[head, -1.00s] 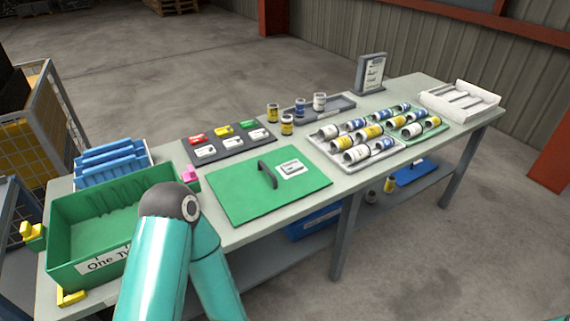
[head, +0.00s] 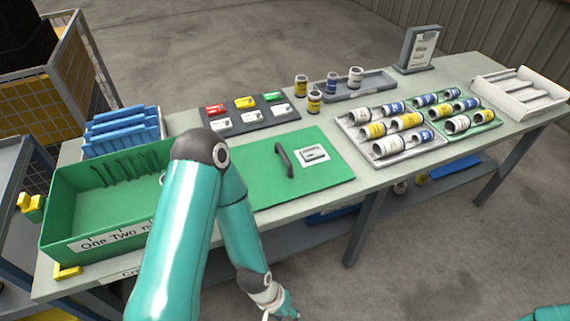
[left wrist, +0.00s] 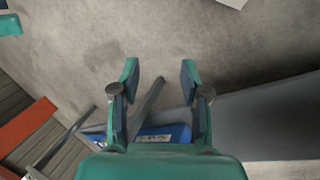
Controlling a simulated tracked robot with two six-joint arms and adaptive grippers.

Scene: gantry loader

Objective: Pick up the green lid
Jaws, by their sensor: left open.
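The green lid (head: 310,184) lies flat on the table, with a dark upright handle (head: 283,160) and a white label (head: 312,153). My left arm crosses in front of the lid's left part and hides it. The lid is not visible in the left wrist view. The right gripper is in neither view; only a bit of teal arm shows at the head view's lower right corner.
An open green bin (head: 70,190) stands left of the lid. Behind it are blue trays (head: 122,132) and a dark board (head: 250,121) with colored pieces. Jars lie in white and green trays (head: 358,148) to the right. A blue bin (left wrist: 165,134) is below the table.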

